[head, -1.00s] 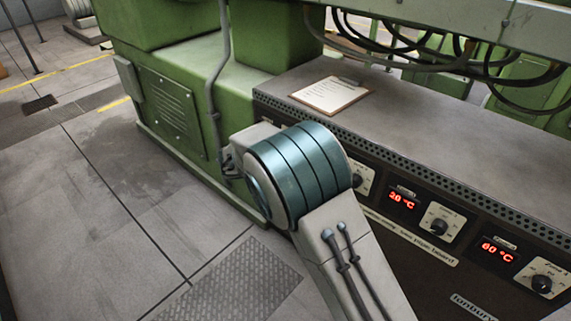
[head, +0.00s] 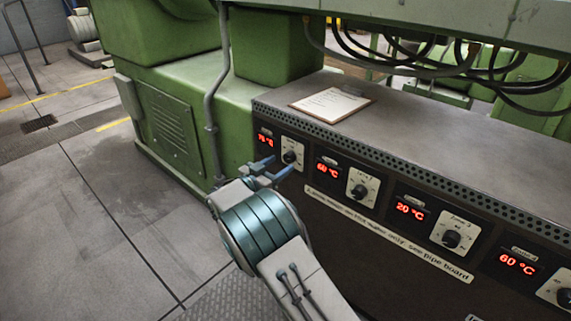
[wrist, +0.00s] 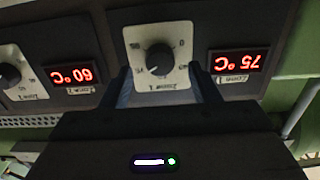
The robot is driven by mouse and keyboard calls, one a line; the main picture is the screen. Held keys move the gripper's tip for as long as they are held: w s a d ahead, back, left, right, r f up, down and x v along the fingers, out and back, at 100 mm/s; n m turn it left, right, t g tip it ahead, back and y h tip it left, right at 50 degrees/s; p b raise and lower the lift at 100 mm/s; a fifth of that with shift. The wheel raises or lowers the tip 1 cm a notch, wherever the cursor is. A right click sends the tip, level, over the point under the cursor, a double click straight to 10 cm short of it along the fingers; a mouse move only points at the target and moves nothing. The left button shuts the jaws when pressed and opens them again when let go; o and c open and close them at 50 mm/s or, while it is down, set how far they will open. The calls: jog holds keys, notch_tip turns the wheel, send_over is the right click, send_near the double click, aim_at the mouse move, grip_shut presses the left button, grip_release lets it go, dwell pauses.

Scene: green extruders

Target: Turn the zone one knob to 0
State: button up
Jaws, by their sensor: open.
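The zone one knob (head: 289,157) is a round black knob on a white dial plate, leftmost on the dark control panel. Its red display (head: 265,139) reads about 75 °C, clearer but upside down in the wrist view (wrist: 240,61). My gripper (head: 275,168) is open and empty in front of this dial. In the wrist view the knob (wrist: 158,58) lies between the lines of my two blue-grey fingers, beyond their tips, apparently untouched. The knob's pointer is turned away from the 0 mark.
Further dials sit to the right: zone two knob (head: 358,191) at 60 °C, zone three knob (head: 451,239) at 20 °C, and another at 60 °C. A clipboard (head: 331,104) lies on the panel's top. A grey conduit (head: 211,110) runs down the green machine at left. Cables hang above.

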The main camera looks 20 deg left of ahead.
aim_at(287, 160)
jog(key=shift+x, duration=1.95)
jog(key=c, duration=1)
jog(key=shift+b, duration=0.4)
